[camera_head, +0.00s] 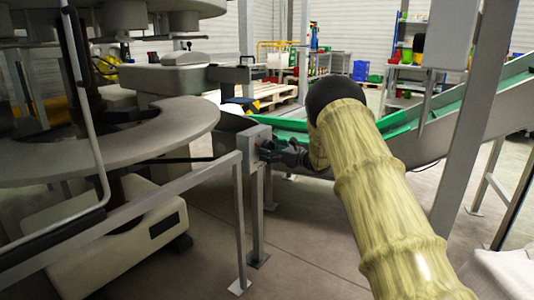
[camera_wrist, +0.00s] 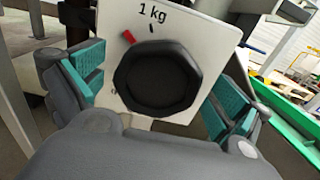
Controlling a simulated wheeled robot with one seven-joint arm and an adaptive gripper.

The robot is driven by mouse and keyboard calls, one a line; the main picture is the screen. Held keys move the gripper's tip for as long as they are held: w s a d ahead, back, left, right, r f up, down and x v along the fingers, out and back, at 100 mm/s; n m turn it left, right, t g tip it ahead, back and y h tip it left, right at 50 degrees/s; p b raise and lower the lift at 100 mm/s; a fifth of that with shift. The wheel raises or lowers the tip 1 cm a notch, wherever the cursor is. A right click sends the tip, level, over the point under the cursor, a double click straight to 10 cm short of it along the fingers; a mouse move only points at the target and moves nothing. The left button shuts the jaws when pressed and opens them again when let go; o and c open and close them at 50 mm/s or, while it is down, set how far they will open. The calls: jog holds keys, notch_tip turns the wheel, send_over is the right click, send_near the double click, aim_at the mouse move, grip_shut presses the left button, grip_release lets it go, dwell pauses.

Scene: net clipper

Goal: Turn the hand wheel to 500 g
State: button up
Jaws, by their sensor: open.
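The hand wheel (camera_wrist: 158,80) is a black many-sided knob on a white dial plate (camera_wrist: 205,28), seen nearly face-on in the wrist view. A red pointer (camera_wrist: 128,37) shows at its upper left, a little left of the black tick under the "1 kg" label. Another label at the plate's left is mostly hidden. My gripper (camera_wrist: 155,88) is open, with one teal-padded finger on each side of the knob; contact cannot be told. In the head view, my gripper (camera_head: 287,152) is at the grey post-mounted box (camera_head: 254,147), and the wheel is hidden there.
A grey railing (camera_head: 190,198) stands in front and to the left. A round machine table (camera_head: 130,140) fills the left side. A green conveyor (camera_head: 400,125) runs behind my arm, with an upright post (camera_head: 468,125) at right. Bare floor (camera_head: 320,240) lies below.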

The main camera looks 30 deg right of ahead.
jog(key=shift+w+a, duration=0.35)
jog(key=shift+w, duration=0.2)
jog(key=shift+c, duration=0.4)
jog(key=c, duration=0.8)
jog(key=shift+a, duration=0.2)
jog(key=shift+c, duration=0.2)
jog(key=shift+d, duration=0.2)
jog(key=o, duration=0.9)
jog(key=shift+s, duration=0.1)
